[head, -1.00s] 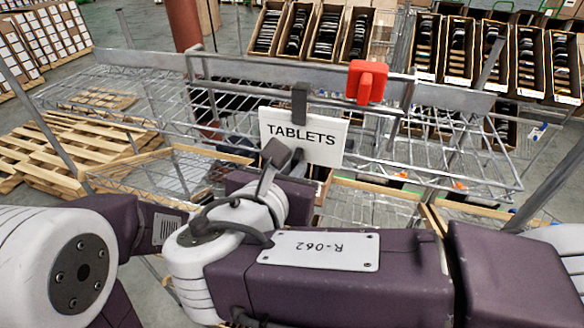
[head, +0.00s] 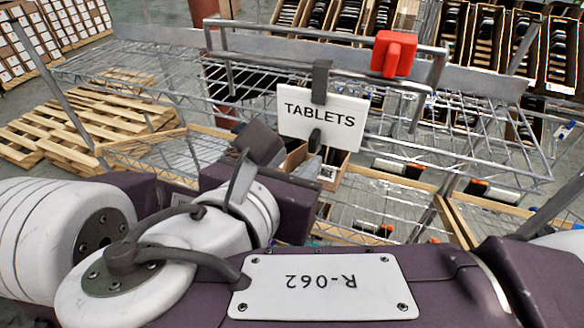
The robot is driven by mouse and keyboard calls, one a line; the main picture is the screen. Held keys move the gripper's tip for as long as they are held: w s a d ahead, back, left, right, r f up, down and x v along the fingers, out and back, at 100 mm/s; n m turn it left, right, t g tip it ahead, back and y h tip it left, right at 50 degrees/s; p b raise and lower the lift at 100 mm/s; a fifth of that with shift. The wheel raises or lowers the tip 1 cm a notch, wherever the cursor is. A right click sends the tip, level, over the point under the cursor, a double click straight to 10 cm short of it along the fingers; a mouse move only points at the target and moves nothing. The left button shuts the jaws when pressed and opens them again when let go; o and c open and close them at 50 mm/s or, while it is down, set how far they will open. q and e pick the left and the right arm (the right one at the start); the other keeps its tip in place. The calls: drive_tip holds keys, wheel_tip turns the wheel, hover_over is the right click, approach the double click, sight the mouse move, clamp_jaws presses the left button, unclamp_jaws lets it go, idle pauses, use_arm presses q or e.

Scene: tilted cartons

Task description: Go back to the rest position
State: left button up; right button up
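My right arm crosses the bottom of the head view from the right, with a white R-062 plate (head: 318,286) on it. Its wrist ends left of centre, where my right gripper (head: 262,145) shows as a dark grey finger seen from behind. I see nothing held in it, but its opening is not clear from here. It appears just left of the white TABLETS sign (head: 345,108); the distance between them is unclear. My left arm's white joint (head: 85,235) fills the lower left. My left gripper is out of view.
A wire rack (head: 480,150) with a metal rail stands ahead, carrying the sign and a red block-like part (head: 393,54). Several bottle-like items with orange parts lie below. Wooden pallets (head: 75,128) are at left. Cartons of dark items (head: 473,50) stand behind.

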drive_tip(key=w+d+f+m+g+b, duration=0.2)
drive_tip(key=d+f+m+g+b, duration=0.15)
drive_tip(key=f, duration=0.75)
drive_tip(key=w+d+f+m+g+b, duration=0.1)
drive_tip(key=d+f+m+g+b, duration=0.2)
drive_tip(key=f, duration=0.8)
drive_tip(key=w+d+f+m+g+b, duration=0.25)
drive_tip(key=f+m+b, duration=0.2)
drive_tip(key=f, duration=0.65)
drive_tip(key=s+d+f+m+g+y+b, duration=0.1)
drive_tip(key=d+f+m+b, duration=0.3)
drive_tip(key=f+m, duration=0.7)
drive_tip(key=s+d+f+m+g+y+b, duration=0.1)
drive_tip(key=s+d+f+m+y+b, duration=0.1)
drive_tip(key=d+f+m, duration=0.4)
wheel_tip(320, 180, down, 5)
drive_tip(key=m+y+b, duration=0.1)
drive_tip(key=m, duration=0.3)
drive_tip(key=shift+s+d+m+g+b, duration=0.25)
drive_tip(key=shift+s+m+g+b, duration=0.05)
drive_tip(key=shift+m+g+b, duration=0.1)
